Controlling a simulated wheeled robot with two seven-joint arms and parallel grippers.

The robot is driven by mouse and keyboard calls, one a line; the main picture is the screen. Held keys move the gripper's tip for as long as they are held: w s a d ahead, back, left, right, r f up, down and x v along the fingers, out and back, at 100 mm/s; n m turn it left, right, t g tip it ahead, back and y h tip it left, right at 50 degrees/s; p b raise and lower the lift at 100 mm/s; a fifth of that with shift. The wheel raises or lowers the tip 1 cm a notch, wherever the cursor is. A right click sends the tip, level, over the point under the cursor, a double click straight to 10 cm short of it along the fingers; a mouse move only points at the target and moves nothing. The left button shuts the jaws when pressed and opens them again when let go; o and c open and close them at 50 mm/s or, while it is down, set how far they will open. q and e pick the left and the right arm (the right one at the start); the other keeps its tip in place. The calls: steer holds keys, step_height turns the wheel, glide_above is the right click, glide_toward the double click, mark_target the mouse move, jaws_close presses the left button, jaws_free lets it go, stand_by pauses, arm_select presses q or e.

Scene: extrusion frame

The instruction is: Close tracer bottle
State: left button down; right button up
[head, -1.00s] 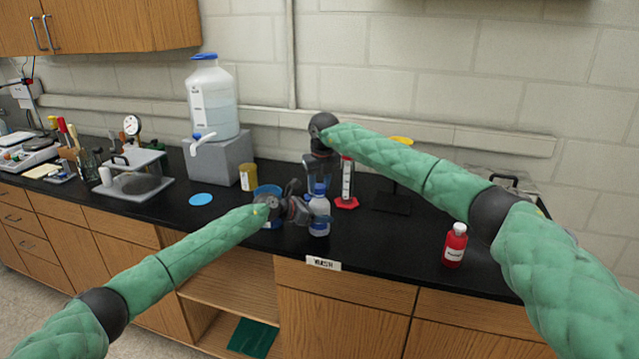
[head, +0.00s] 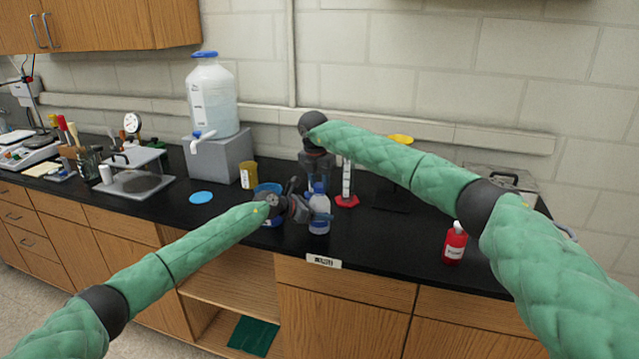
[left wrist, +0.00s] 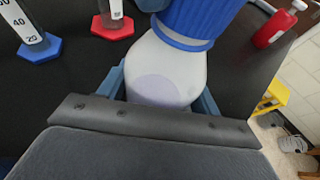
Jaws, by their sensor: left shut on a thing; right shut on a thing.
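The tracer bottle (head: 319,224) is a small translucent white bottle standing upright over the black counter near its front edge. Its blue cap (head: 318,188) is on the neck; the left wrist view also shows the ribbed cap (left wrist: 199,18) above the bottle's shoulder (left wrist: 168,68). My left gripper (head: 318,216) is shut around the bottle's body from the left, with blue fingers on both sides in the left wrist view. My right gripper (head: 317,184) reaches down from above and is shut on the cap. Its fingertips are partly hidden, and I cannot tell how tightly the cap is seated.
A graduated cylinder with a red base (head: 347,201) stands just behind right. A red bottle (head: 455,243) stands at the right. A large carboy (head: 212,100) stands on a grey block. The counter between the bottles is clear.

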steer(key=m, duration=0.6)
steer(key=shift+a+g+h, duration=0.1)
steer(key=shift+g+h, duration=0.2)
steer(key=m, duration=0.4)
steer(key=shift+w+m+g, duration=0.15)
steer(key=shift+m+g, duration=0.25)
steer(key=m, duration=0.6)
steer(key=shift+g, duration=0.4)
steer(key=m, duration=0.4)
steer(key=shift+w+g, duration=0.1)
steer(key=shift+g, duration=0.2)
steer(key=o, duration=1)
steer(key=shift+c, duration=0.2)
steer(key=shift+r, duration=0.1)
